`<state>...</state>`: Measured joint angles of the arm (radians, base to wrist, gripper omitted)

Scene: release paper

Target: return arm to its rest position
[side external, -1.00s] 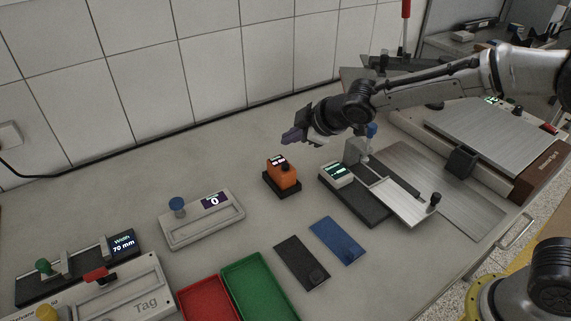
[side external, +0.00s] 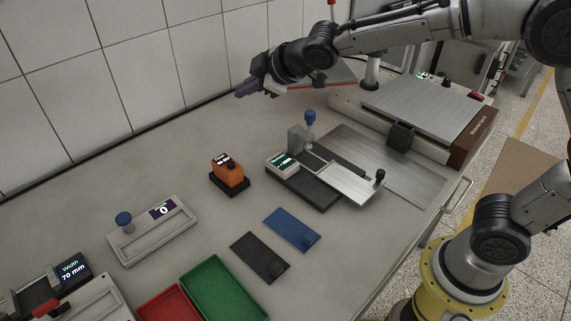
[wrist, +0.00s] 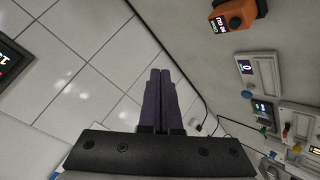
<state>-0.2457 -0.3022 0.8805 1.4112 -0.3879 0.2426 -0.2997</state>
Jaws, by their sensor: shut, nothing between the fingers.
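My gripper (side external: 246,90) is raised above the back of the table, near the tiled wall, at the upper middle of the side view. Its dark purple fingers point to the left there. In the wrist view my gripper (wrist: 160,74) shows its two fingers side by side and closed, with nothing between them. Behind them is the white tiled wall. The gripper touches nothing that I can see.
An orange device (side external: 227,170) stands on the grey table (side external: 160,165). Right of it are a metal-plated fixture (side external: 340,178) and a larger flat-topped machine (side external: 425,108). Red (side external: 168,304) and green (side external: 224,289) trays lie in front. The table's back left is clear.

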